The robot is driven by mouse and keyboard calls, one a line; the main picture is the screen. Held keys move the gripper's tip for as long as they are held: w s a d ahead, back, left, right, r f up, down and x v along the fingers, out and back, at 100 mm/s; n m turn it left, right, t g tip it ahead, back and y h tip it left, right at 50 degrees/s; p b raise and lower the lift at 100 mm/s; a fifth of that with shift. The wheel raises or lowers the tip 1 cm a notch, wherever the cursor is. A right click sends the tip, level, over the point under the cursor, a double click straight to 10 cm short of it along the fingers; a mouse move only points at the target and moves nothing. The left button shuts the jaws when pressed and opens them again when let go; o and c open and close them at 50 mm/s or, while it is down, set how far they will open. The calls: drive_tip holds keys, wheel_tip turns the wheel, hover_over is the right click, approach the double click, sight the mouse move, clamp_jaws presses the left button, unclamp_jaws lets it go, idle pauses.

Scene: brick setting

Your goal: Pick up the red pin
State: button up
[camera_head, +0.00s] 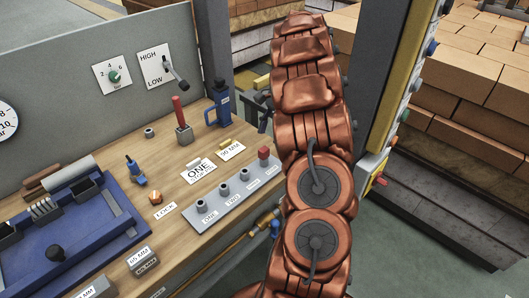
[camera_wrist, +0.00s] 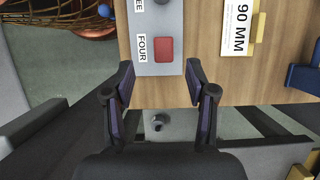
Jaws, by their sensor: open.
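A red square-topped pin (camera_head: 264,153) stands at the right end of a grey plate (camera_head: 222,204) with several sockets. In the wrist view its red top (camera_wrist: 164,49) is beside the label FOUR. My gripper (camera_wrist: 160,72) is open and empty. Its two dark fingers are spread to the left and right, with the red top beyond the tips and between their lines. The fingers do not touch it. The pin's lower part is hidden in the wrist view. In the head view, my copper arm covers part of the right side.
A taller red rod (camera_head: 178,110) stands in a grey block farther back on the wooden bench (camera_head: 150,175). A 90 MM card (camera_wrist: 238,28) lies right of the plate. A blue tool (camera_head: 218,104) and a blue tray (camera_head: 75,238) are also there. A post stands right of my arm.

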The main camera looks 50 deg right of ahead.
sight(264, 148)
drive_tip(key=shift+w+p+x, duration=0.15)
drive_tip(key=shift+p+x, duration=0.6)
drive_tip(key=shift+x, duration=1)
drive_tip(key=shift+w+p+x, duration=0.15)
drive_tip(key=shift+p+x, duration=0.55)
drive_tip(key=shift+x, duration=1.1)
drive_tip(key=shift+d, duration=0.15)
clamp_jaws()
